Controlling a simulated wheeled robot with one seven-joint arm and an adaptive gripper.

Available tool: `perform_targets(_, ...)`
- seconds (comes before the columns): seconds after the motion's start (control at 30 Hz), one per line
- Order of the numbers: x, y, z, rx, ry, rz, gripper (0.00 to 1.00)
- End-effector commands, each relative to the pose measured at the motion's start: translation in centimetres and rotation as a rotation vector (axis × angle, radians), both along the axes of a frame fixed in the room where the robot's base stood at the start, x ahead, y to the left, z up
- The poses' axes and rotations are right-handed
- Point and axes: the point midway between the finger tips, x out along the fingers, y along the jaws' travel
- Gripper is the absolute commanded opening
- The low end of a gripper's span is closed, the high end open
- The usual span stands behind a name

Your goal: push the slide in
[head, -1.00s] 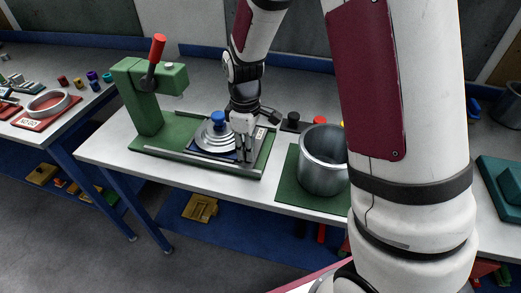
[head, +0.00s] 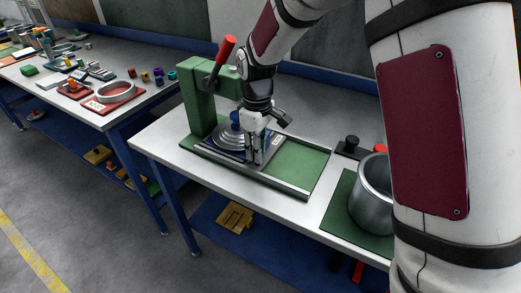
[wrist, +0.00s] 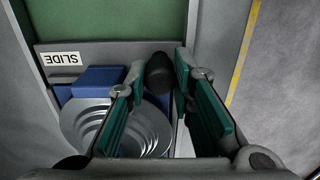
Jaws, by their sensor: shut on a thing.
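The slide (head: 276,140) is a grey plate with a white label, lying in the green base of the press (head: 197,100). It carries a stepped metal disc (head: 228,136) with a blue knob, close to the press column. In the wrist view the slide (wrist: 105,48) shows its SLIDE label upside down, beside a blue block (wrist: 95,80) and the stepped disc (wrist: 140,135). My gripper (head: 256,158) is down at the slide's right end. Its fingers stand either side of a dark upright knob (wrist: 159,72) and are shut on it. The knob's lower part is hidden.
The green base (head: 303,163) is bare right of the slide, with metal rails along its edges. A red-handled lever (head: 225,50) rises from the press. A metal pot (head: 371,195) stands on a green mat (head: 337,205) to the right. Another table with parts is at left.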

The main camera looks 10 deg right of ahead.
Motion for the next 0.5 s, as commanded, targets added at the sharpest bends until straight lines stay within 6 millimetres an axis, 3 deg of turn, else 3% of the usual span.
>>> perform_targets(0.13, 0.4, 0.62, 0.2, 0.01, -0.015, 0.005, 0.0)
perform_targets(0.17, 0.4, 0.64, 0.21, 0.011, -0.015, 0.005, 0.29)
perform_targets(0.5, 0.25, 0.34, 0.24, 0.007, -0.01, 0.002, 0.3)
